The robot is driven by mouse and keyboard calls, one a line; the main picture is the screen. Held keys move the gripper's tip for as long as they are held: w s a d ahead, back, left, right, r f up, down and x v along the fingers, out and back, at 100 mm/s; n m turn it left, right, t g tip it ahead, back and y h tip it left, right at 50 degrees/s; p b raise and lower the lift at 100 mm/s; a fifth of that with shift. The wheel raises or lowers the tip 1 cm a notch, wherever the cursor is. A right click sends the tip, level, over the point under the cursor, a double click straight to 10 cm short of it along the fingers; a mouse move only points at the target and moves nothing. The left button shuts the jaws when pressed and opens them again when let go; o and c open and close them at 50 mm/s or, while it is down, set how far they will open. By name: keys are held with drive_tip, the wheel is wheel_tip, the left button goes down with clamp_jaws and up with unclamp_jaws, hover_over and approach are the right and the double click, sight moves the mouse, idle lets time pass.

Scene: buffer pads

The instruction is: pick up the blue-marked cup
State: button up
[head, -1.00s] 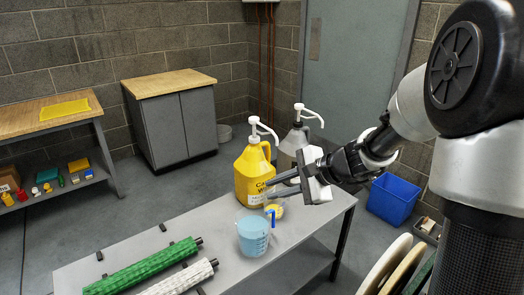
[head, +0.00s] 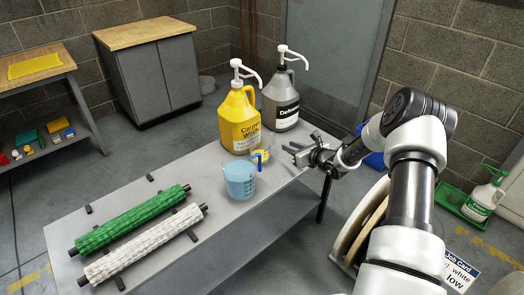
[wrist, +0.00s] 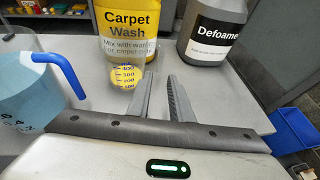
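A small clear cup (head: 265,146) with yellow contents stands in front of the yellow jug. In the wrist view this cup (wrist: 126,76) shows blue number marks. A larger clear pitcher (head: 239,181) with light blue liquid and a blue handle stands in front of it. The pitcher (wrist: 28,100) is at the left edge of the wrist view, and its markings are hard to read. My gripper (head: 290,151) is right of the small cup, near the table's right end. Its fingers (wrist: 160,88) are apart with nothing between them, and the cup is beyond and left of them.
A yellow Carpet Wash jug (head: 240,122) and a grey Defoamer jug (head: 281,103) stand behind the cup. A green roller (head: 130,220) and a white roller (head: 143,245) lie on the grey table (head: 215,225) at left. Bare tabletop lies in front of the pitcher.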

drive_tip(key=b+x, duration=0.2)
drive_tip(key=x, duration=0.7)
drive_tip(key=shift+w+a+f, duration=0.1)
drive_tip(key=shift+w+a, duration=0.15)
drive_tip(key=shift+w, duration=0.1)
clamp_jaws()
